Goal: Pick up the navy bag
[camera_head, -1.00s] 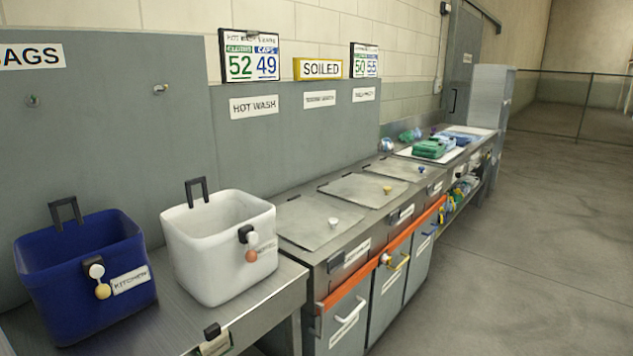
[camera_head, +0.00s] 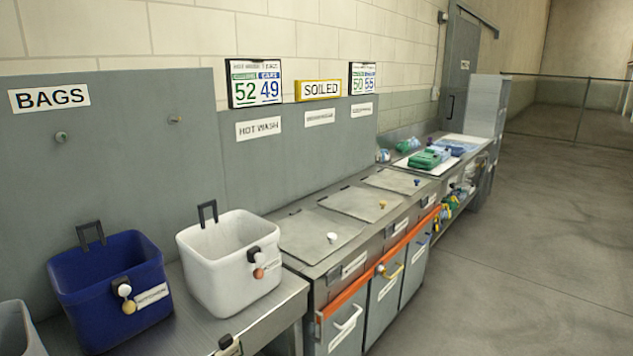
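The navy bag (camera_head: 82,297) is an open-topped, box-shaped bag standing upright on the metal counter at the lower left. It has a dark upright handle at its back rim, and a white knob, a yellow ball and a white label on its front. The label seems to read KITCHEN. A white bag (camera_head: 214,284) of the same shape stands just right of it. Neither of my grippers shows in the head view.
A grey bag (camera_head: 14,332) is cut off at the left edge. The counter (camera_head: 181,329) runs right to a steel unit with lidded hatches (camera_head: 318,236) and orange-trimmed bins (camera_head: 346,325). Folded green cloths (camera_head: 428,160) lie farther back. Open floor (camera_head: 540,250) is on the right.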

